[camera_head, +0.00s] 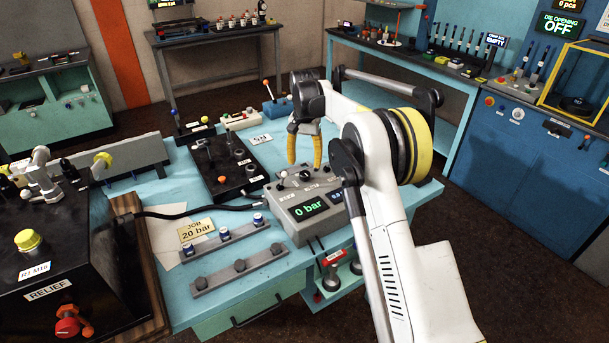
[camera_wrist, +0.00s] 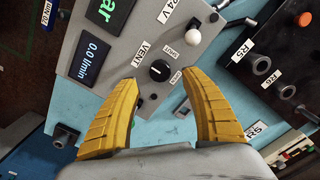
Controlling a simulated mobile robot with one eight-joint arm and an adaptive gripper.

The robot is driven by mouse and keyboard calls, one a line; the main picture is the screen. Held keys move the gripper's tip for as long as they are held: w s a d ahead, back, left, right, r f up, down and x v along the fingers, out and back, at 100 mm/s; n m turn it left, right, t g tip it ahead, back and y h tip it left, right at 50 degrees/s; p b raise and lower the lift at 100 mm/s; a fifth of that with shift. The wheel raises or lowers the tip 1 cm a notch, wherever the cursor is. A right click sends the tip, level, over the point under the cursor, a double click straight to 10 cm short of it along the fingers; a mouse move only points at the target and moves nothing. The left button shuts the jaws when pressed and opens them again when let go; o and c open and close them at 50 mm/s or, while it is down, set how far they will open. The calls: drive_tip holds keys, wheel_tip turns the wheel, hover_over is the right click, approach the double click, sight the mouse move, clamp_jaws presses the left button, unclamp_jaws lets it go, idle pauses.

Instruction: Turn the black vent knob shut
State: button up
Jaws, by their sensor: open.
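The black vent knob (camera_wrist: 160,70) is round, with a small pale mark on its face. It sits on the sloped grey panel (camera_wrist: 140,42) beside the label VENT (camera_wrist: 140,51). In the wrist view my gripper (camera_wrist: 160,78) is open, with one yellow finger on each side of the knob's position and the knob between and just beyond the tips. I cannot tell any contact. In the head view my gripper (camera_head: 304,163) points down over the grey panel box (camera_head: 295,225), and the knob is hard to make out.
The panel's display (camera_head: 309,209) reads 0 bar. A black block with ports (camera_head: 225,165) stands left of the panel box. A black relief unit (camera_head: 60,270) stands far left.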

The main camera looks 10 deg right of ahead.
sight(305, 173)
wheel_tip(305, 173, down, 5)
drive_tip(key=shift+f+b, duration=0.15)
drive_tip(key=shift+b, duration=0.3)
drive_tip(key=c, duration=1.2)
